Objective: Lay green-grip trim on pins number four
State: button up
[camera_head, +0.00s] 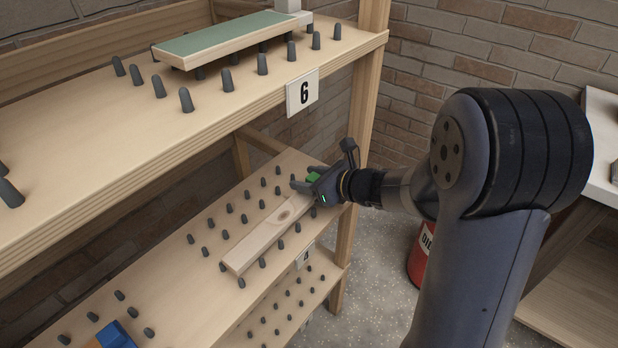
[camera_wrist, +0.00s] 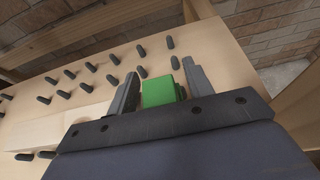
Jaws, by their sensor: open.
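The trim (camera_head: 258,238) is a pale wooden board with a knot mark, lying on the grey pins of the middle shelf. Its green grip (camera_head: 314,177) is at the far right end, by my gripper (camera_head: 308,186). In the wrist view the green grip (camera_wrist: 160,92) sits between the two fingers of my gripper (camera_wrist: 160,88), which are open with gaps beside it. The board (camera_wrist: 50,128) also shows at left there. The plate on this shelf's front edge (camera_head: 305,257) is small and seems to read 4. The join of grip and board is hidden by my gripper.
The upper shelf (camera_head: 225,105), with plate 6 (camera_head: 302,92), holds a green-topped board (camera_head: 225,35) on pins. A wooden post (camera_head: 357,130) stands close beside my wrist. A blue object (camera_head: 116,335) lies at the middle shelf's near end. A red can (camera_head: 420,255) stands on the floor.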

jog(key=shift+r, duration=0.15)
jog(key=p+v, duration=0.2)
jog(key=v, duration=1)
jog(key=x, duration=0.4)
jog(key=b+x, duration=0.1)
jog(key=x, duration=0.3)
jog(key=b+x, duration=0.1)
jog(key=x, duration=0.3)
jog(key=shift+a+f, duration=0.1)
jog(key=shift+f, duration=0.25)
notch_tip(320, 180, up, 3)
jog(key=shift+r+p, duration=0.15)
jog(key=shift+p, duration=0.45)
jog(key=shift+r, duration=0.55)
jog(key=shift+f, duration=0.1)
